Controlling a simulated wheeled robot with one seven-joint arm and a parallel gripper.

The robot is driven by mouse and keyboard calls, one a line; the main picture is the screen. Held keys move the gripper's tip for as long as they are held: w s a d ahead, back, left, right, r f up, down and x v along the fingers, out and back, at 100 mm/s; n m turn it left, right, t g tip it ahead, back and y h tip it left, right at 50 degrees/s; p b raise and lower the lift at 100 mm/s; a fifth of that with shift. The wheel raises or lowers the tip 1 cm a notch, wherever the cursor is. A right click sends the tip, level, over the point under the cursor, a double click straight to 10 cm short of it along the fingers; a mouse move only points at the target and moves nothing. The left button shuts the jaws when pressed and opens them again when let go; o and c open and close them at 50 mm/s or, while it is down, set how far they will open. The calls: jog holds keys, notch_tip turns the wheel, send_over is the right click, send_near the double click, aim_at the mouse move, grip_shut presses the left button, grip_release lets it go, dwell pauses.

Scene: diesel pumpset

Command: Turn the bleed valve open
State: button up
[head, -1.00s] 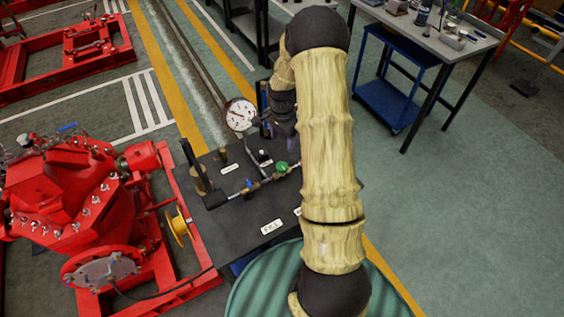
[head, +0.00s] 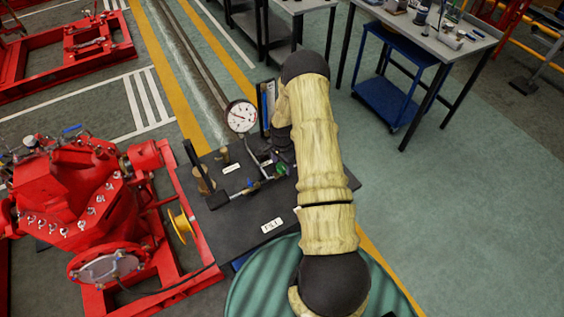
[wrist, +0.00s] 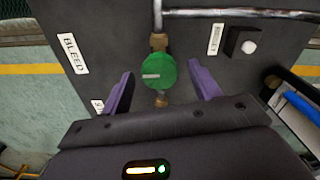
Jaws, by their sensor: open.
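A round green knob (wrist: 160,71) with a pale pointer mark sits on a brass fitting of a thin pipe in the wrist view. A "BLEED" label (wrist: 74,54) is on the dark panel to its left. My gripper (wrist: 160,74) is open, with one purple finger on each side of the knob and visible gaps between. I cannot tell whether the fingertips are level with it in depth. In the head view the green knob (head: 282,168) shows beside my arm, which hides most of the gripper.
A dial gauge (head: 241,116) stands at the back of the dark bench (head: 235,235). A black box with a white button (wrist: 245,45) is right of the knob. A red pump (head: 70,195) is left.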

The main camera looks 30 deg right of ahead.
jog(key=c, duration=1)
